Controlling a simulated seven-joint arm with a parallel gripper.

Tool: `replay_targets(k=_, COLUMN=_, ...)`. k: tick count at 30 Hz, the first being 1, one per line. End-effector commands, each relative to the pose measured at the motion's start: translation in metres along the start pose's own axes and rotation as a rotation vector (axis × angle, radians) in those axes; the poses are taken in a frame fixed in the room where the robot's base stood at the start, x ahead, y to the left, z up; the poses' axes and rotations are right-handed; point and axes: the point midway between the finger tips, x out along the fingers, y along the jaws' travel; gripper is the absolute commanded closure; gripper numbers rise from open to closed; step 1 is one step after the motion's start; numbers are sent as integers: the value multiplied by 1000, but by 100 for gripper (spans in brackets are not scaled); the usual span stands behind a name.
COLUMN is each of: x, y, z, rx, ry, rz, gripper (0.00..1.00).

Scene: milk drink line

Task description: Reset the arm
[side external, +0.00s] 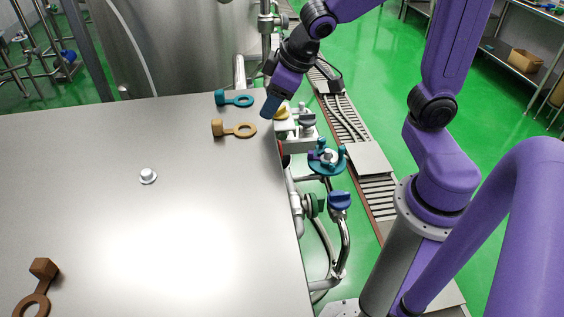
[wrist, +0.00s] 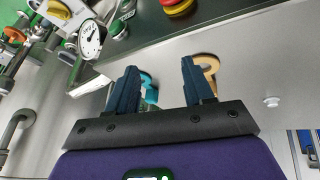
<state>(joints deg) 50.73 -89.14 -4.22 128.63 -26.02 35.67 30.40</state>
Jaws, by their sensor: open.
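My gripper (side external: 269,106) is at the end of my purple arm, by the upper right corner of the steel table (side external: 80,220). In the wrist view its two dark blue fingers (wrist: 158,64) stand apart, with nothing held between them. A teal ring-handled piece (side external: 236,100) and a tan one (side external: 235,130) lie on the table just left of my gripper. The wrist view shows the teal piece (wrist: 150,90), partly hidden by a finger, and the tan piece (wrist: 208,68) beyond the other finger. My gripper appears apart from both.
A small white knob (side external: 148,176) stands mid-table, and a brown ring-handled piece (side external: 42,288) lies at the lower left. Pipes with a blue valve handle (side external: 339,200) and a teal handwheel (side external: 325,160) run beside the table's right edge. Much of the table is bare.

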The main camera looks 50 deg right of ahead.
Motion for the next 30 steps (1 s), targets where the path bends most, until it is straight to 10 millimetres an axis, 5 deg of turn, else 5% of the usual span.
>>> replay_targets(k=6, x=-34, y=-64, z=98, rx=-349, ry=-194, rz=-175, gripper=48)
replay_targets(k=12, x=-55, y=-85, z=160, rx=-566, ry=-309, rz=-294, gripper=48)
replay_targets(k=17, x=-60, y=-88, z=174, rx=-619, ry=-336, rz=-324, gripper=48)
replay_targets(k=30, x=-60, y=-88, z=173, rx=-616, ry=-335, rz=-323, gripper=48)
